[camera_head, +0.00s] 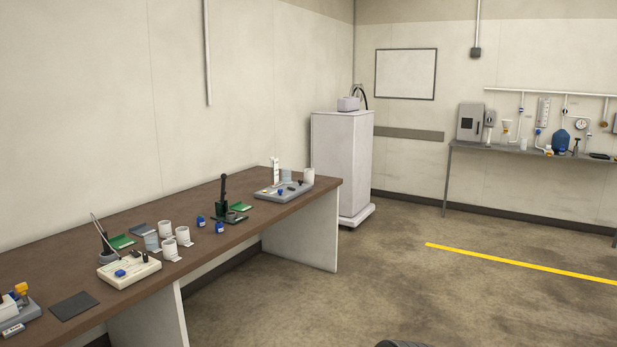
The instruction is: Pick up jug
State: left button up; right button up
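A blue container (561,141) with a narrowing top stands on the grey wall table at the far right. It looks most like the jug, but it is small at this distance and I cannot make out a handle. Neither of my grippers is in view.
A long brown bench (100,237) runs along the left wall, carrying white cups, blue-lidded pots and instruments. A white cabinet (342,165) stands at its far end. The grey table (540,153) also holds a grey box (470,122) and small bottles. The floor (430,290) between is open, with a yellow line.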

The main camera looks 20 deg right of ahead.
aim_at(308, 174)
jog(key=z, duration=1.45)
jog(key=i, duration=6.9)
jog(key=l+u, duration=0.1)
jog(key=u, duration=3.55)
